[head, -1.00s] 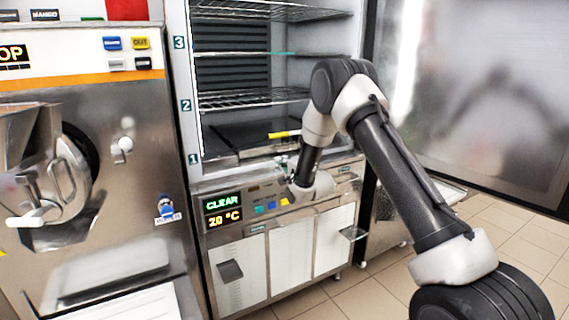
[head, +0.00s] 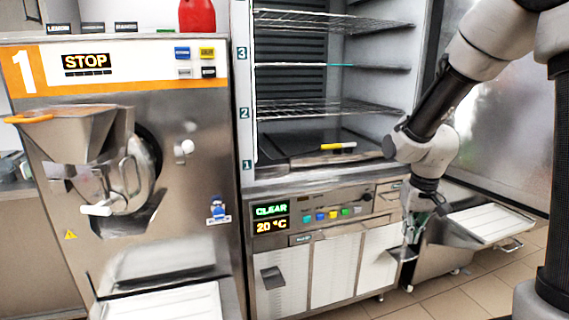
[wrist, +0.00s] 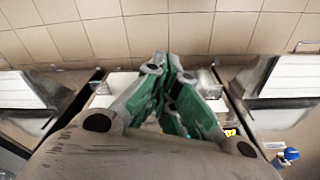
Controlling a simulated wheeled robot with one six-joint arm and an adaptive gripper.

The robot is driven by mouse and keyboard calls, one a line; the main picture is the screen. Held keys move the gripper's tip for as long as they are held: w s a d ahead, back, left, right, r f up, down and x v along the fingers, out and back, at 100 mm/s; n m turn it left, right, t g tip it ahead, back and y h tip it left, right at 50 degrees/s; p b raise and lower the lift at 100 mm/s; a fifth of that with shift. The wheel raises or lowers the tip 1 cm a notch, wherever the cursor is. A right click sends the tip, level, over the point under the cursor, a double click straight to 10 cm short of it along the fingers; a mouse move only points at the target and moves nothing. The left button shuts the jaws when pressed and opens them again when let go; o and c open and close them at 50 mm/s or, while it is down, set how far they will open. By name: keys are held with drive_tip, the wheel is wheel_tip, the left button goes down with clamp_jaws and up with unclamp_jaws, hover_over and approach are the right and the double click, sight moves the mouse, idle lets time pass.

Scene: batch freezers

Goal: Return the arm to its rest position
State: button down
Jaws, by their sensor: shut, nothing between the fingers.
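My gripper (head: 410,248) hangs at the lower right of the head view, pointing down in front of the cabinet's lower panels. In the wrist view my gripper (wrist: 165,58) shows its green-sided fingers drawn together, with nothing between them. My arm comes down to it from the upper right of the head view. The gripper appears apart from the things around it, though its exact distance from the cabinet front is hard to tell.
The open shelved cabinet (head: 246,130) holds a yellow-ended stick (head: 338,146) on its floor. The batch freezer (head: 140,85) with a STOP display stands at left. A white tray (head: 490,222) sits at right. Tiled floor (head: 500,291) shows clear at lower right.

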drive_tip(key=s+d+r+t, duration=0.1)
drive_tip(key=s+d+r, duration=0.1)
drive_tip(key=s+r, duration=0.6)
drive_tip(key=s+d+r+t, duration=0.2)
drive_tip(key=s+r, duration=0.5)
drive_tip(key=s, duration=0.4)
drive_tip(key=shift+s+r, duration=0.4)
